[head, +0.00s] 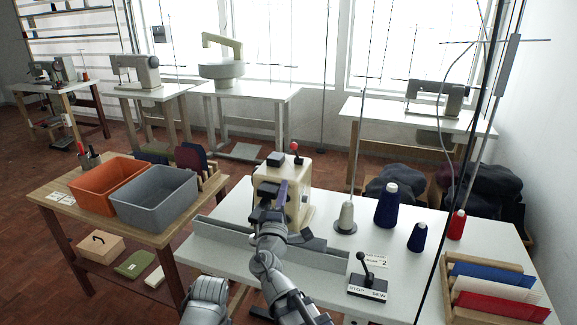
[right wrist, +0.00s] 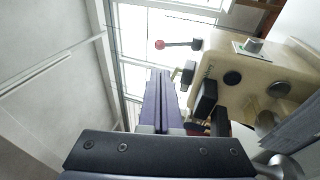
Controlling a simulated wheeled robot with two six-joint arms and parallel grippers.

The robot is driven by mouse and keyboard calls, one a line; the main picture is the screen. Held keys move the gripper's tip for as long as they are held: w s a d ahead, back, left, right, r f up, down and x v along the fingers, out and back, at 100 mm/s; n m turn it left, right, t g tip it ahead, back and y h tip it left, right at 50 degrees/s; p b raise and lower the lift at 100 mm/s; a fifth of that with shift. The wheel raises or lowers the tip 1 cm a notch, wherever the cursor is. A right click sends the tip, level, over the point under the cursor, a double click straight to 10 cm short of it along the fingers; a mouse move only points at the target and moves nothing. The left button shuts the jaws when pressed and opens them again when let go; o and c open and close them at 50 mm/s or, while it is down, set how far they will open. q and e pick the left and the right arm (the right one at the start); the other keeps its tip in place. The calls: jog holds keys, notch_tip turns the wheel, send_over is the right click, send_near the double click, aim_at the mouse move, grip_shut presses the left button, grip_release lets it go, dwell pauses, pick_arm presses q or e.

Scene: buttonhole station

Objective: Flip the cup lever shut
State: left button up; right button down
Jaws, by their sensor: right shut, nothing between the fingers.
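The cream buttonhole machine (head: 297,205) stands on the white table, and its side fills the right of the right wrist view (right wrist: 262,75). My right gripper (head: 281,190) is in front of the machine. Its purple fingers are together and empty, pointing away in the right wrist view (right wrist: 161,85). A small grey lever-like part (right wrist: 188,72) sticks out from the machine close to the right of the fingertips; I cannot tell whether they touch, nor for certain that this is the cup lever. A red-knobbed lever (head: 295,148) rises from the machine top and lies beyond the fingertips. My left gripper is out of view.
A black-knobbed STOP/SEW lever (head: 366,268) stands at the table's front. A wooden rack (head: 495,292) is at far right. Orange (head: 108,186) and grey (head: 157,197) bins sit on the left table.

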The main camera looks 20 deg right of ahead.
aim_at(294, 146)
jog(key=p+x, duration=0.3)
jog(key=x, duration=1)
jog(key=shift+w+d+r+p, duration=0.1)
jog(key=shift+w+d+p, duration=0.1)
jog(key=shift+w+p, duration=0.15)
jog(key=w+r+g+p, duration=0.1)
jog(key=p, duration=0.2)
jog(key=d+r+g+p, duration=0.1)
jog(key=p, duration=0.2)
jog(key=w+r+g+y+p, duration=0.1)
jog(key=p, duration=0.2)
jog(key=shift+w+d+r+m, duration=0.25)
jog(key=shift+w+d+m, duration=0.05)
jog(key=shift+d, duration=0.05)
jog(key=w+d+r+p, duration=0.1)
jog(key=w+d, duration=0.2)
jog(key=w, duration=0.2)
jog(key=shift+d+r+p, duration=0.25)
jog(key=shift+r+p, duration=0.1)
jog(key=shift+p, duration=0.05)
jog(key=shift+w, duration=0.1)
jog(key=shift+r, duration=0.1)
